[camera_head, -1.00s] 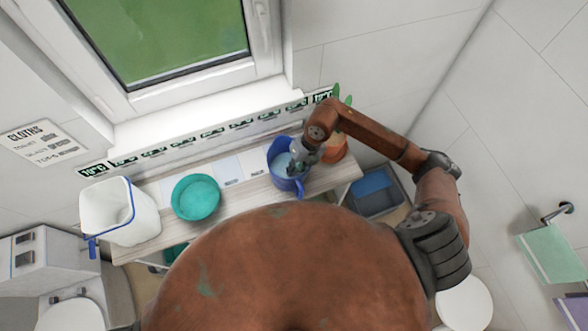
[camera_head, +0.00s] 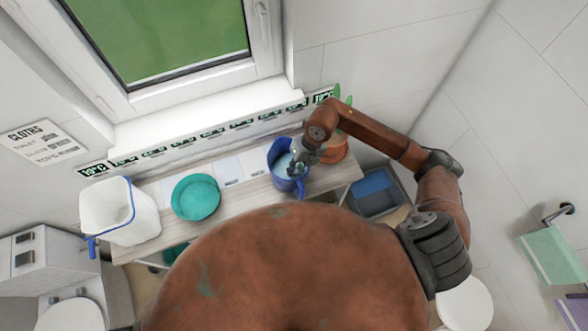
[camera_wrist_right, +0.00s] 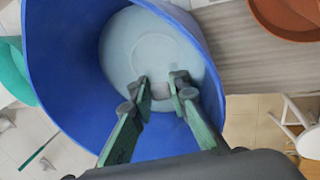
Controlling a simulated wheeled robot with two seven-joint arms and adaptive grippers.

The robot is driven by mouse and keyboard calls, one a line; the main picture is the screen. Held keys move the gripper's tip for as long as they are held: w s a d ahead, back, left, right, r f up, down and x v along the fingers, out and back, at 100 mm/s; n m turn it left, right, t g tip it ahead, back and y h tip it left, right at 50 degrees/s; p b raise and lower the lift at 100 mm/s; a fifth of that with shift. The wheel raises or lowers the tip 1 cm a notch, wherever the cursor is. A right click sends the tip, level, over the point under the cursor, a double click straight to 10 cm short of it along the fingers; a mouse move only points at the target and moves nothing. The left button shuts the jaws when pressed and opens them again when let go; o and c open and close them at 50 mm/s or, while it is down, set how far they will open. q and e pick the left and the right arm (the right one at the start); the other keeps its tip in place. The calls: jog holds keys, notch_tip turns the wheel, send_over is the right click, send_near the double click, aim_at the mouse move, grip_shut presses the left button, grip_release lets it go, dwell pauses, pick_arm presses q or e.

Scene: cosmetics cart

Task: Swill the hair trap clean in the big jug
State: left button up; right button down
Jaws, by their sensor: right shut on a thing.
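The big blue jug (camera_head: 286,182) stands upright on the shelf, with its handle toward the front. In the right wrist view the jug (camera_wrist_right: 70,75) is seen from above, with pale bluish liquid (camera_wrist_right: 135,45) in the bottom. My right gripper (camera_head: 295,167) reaches down into the jug's mouth. In the wrist view its fingertips (camera_wrist_right: 162,92) are nearly together, over or in the liquid. A small pale grey piece, apparently the hair trap (camera_wrist_right: 161,90), is between them; most of it is hidden. My left gripper is out of view.
A grey-blue bin (camera_head: 373,197) is on the floor to the right. White cards lie at the back.

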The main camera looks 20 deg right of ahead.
jog(key=shift+f, duration=0.15)
jog(key=shift+w, duration=0.3)
dwell(0.3)
jog(key=shift+s, duration=0.4)
jog(key=shift+r, duration=0.2)
jog(key=shift+r+p, duration=2.85)
jog(key=shift+r, duration=1.65)
notch_tip(320, 180, up, 8)
jog(key=p, duration=0.5)
jog(key=shift+r, duration=0.2)
